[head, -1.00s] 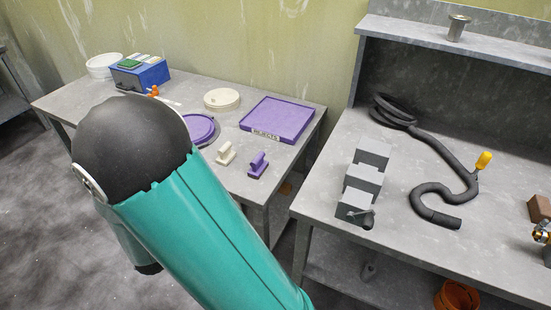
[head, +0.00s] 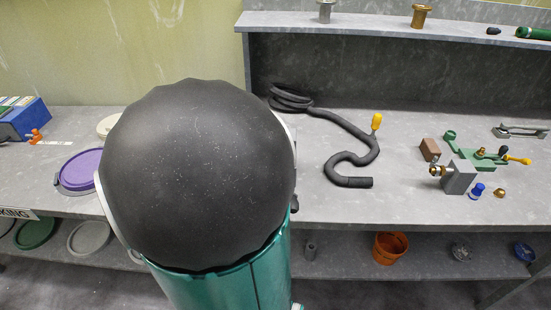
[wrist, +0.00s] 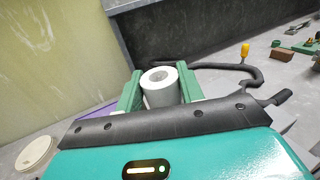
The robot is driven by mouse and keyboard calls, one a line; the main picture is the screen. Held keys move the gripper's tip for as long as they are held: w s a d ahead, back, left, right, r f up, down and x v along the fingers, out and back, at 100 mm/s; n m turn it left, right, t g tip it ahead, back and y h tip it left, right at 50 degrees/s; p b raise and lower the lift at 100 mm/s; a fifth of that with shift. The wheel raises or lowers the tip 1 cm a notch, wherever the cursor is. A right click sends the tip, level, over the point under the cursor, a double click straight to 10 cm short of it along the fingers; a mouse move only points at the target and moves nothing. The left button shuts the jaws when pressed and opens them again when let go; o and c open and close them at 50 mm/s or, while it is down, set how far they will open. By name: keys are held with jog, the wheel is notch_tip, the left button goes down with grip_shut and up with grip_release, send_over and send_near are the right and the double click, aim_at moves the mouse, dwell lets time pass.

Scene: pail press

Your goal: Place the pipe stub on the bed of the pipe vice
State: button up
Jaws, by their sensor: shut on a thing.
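The pipe stub (wrist: 163,93) is a pale grey, hollow cylinder. In the wrist view it sits between the two green fingers of my gripper (wrist: 160,80), which is shut on it. In the head view my own arm hides the gripper and the stub. The grey block-shaped fixture with a dark handle, which looks like the pipe vice, showed on the right bench earlier. It is now out of sight, apparently behind my arm, so I cannot tell how far the stub is from its bed.
A black hose (head: 350,181) with a yellow-handled end lies on the bench (head: 400,208). To its right are a brown block (head: 430,149), a grey block with brass fittings (head: 458,177) and a green tool (head: 484,158). A purple lid (head: 80,170) lies on the left table. An orange pail (head: 390,247) is below.

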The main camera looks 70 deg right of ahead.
jog(key=s+r+m+g+y, duration=0.25)
jog(key=s+m+g, duration=0.2)
jog(key=s, duration=0.95)
jog(key=s+r+m+g+y, duration=0.2)
jog(key=s+m+g+y, duration=0.3)
jog(key=s, duration=0.8)
jog(key=shift+n+g+h, duration=0.55)
jog(key=shift+n+h, duration=0.1)
jog(key=shift+n, duration=0.1)
jog(key=shift+w+d+f, duration=0.6)
jog(key=shift+w+f, duration=1.55)
jog(key=shift+f, duration=0.05)
jog(key=shift+w+d+f, duration=0.65)
jog(key=shift+w+f, duration=1.5)
jog(key=shift+w, duration=0.05)
jog(key=shift+w+d+f, duration=0.6)
jog(key=shift+w+f, duration=1.55)
jog(key=shift+f, duration=0.05)
jog(key=shift+f, duration=0.15)
jog(key=o, duration=1)
